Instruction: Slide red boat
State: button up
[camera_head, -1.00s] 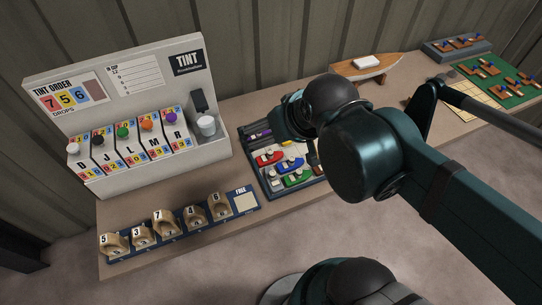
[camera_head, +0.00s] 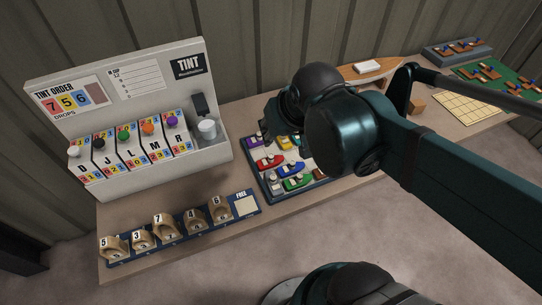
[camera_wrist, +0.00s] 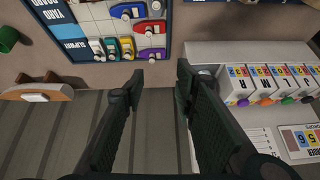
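The red boat (camera_head: 270,161) sits on the boat board (camera_head: 268,193), near its left side in the head view, by blue, yellow, green and purple boats. In the wrist view the red boat (camera_wrist: 150,28) lies near the top, between the blue boat (camera_wrist: 127,10) and the purple boat (camera_wrist: 152,54). My gripper (camera_wrist: 160,72) is open, with its fingers apart and nothing between them. Its fingertips appear just below the board's edge in the wrist view, apart from the red boat. My arm hides part of the board in the head view.
The TINT dispenser (camera_head: 120,105) stands left of the board. A strip of numbered wooden pieces (camera_head: 180,229) lies in front of it. A wooden boat hull (camera_head: 372,70) and a green board (camera_head: 500,80) are at the back right. Bare bench shows around the boat board.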

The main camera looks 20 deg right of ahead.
jog(key=w+f, duration=0.1)
jog(key=w, duration=0.1)
jog(key=m+g, duration=0.4)
jog(key=g, duration=0.2)
send_over(271, 155)
notch_tip(271, 155, down, 18)
jog(key=shift+s+a+f, duration=0.1)
jog(key=shift+f, duration=0.15)
jog(key=shift+f+m, duration=0.3)
jog(key=shift+f, duration=0.25)
jog(key=shift+f, duration=0.15)
jog(key=shift+f, duration=0.15)
jog(key=shift+f+b, duration=0.8)
jog(key=shift+f, duration=2.8)
jog(key=shift+c, duration=0.7)
grip_shut()
